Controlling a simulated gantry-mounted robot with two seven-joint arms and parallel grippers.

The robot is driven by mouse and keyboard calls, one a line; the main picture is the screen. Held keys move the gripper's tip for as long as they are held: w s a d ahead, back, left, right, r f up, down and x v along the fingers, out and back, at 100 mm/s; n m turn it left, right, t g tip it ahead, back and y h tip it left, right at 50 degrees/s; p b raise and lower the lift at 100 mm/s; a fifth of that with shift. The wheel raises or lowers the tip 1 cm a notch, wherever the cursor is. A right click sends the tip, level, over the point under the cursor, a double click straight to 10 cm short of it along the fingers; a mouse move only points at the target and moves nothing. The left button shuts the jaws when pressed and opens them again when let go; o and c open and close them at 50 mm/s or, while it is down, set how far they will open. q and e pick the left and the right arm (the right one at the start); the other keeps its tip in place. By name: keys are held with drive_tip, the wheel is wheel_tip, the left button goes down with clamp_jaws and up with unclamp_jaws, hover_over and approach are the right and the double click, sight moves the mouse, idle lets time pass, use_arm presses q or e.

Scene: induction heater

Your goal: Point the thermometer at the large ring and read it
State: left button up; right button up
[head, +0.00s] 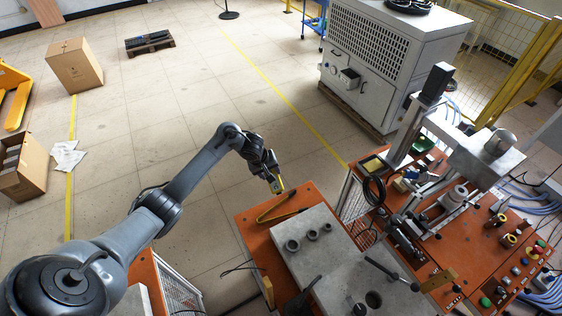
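My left gripper (273,178) is above the back-left corner of the orange bench, pointing down. At its fingertips is a small yellow and dark object with a pale face, which looks like the thermometer (278,186); the gripper appears shut on it. Three dark rings stand in a row on a grey block on the bench. The nearest, the large ring (292,245), looks widest; the middle ring (312,235) and far ring (326,227) look smaller. The thermometer is apart from the rings, up and left of them. Any reading is too small to tell. My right gripper is out of view.
Yellow and black tongs (279,207) lie on the orange bench (252,234) between gripper and grey block (335,247). A dark tool (303,297) is at the block's front. The heater machine (455,205) stands at right. Open floor lies behind the arm.

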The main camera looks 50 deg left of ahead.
use_arm(q)
drive_tip(key=f, duration=0.1)
drive_tip(key=s, duration=0.1)
drive_tip(key=f, duration=0.1)
drive_tip(key=shift+s+d+f, duration=0.25)
drive_tip(key=shift+f, duration=0.1)
drive_tip(key=shift+s+d+f+b, duration=0.3)
drive_tip(key=shift+f+b, duration=0.1)
drive_tip(key=shift+f, duration=0.15)
drive_tip(key=shift+s+d+f+b, duration=0.25)
drive_tip(key=shift+d+f+b, duration=0.15)
drive_tip(key=shift+d, duration=0.3)
drive_tip(key=shift+s+d+f+b, duration=0.25)
drive_tip(key=shift+d+f+b, duration=0.2)
drive_tip(key=shift+d, duration=0.3)
drive_tip(key=shift+s+d+f+b, duration=0.25)
drive_tip(key=shift+d+f+b, duration=0.15)
drive_tip(key=shift+d, duration=0.3)
drive_tip(key=shift+r, duration=0.1)
wheel_tip(320, 180, up, 9)
drive_tip(key=p, duration=1)
drive_tip(key=shift+p, duration=0.4)
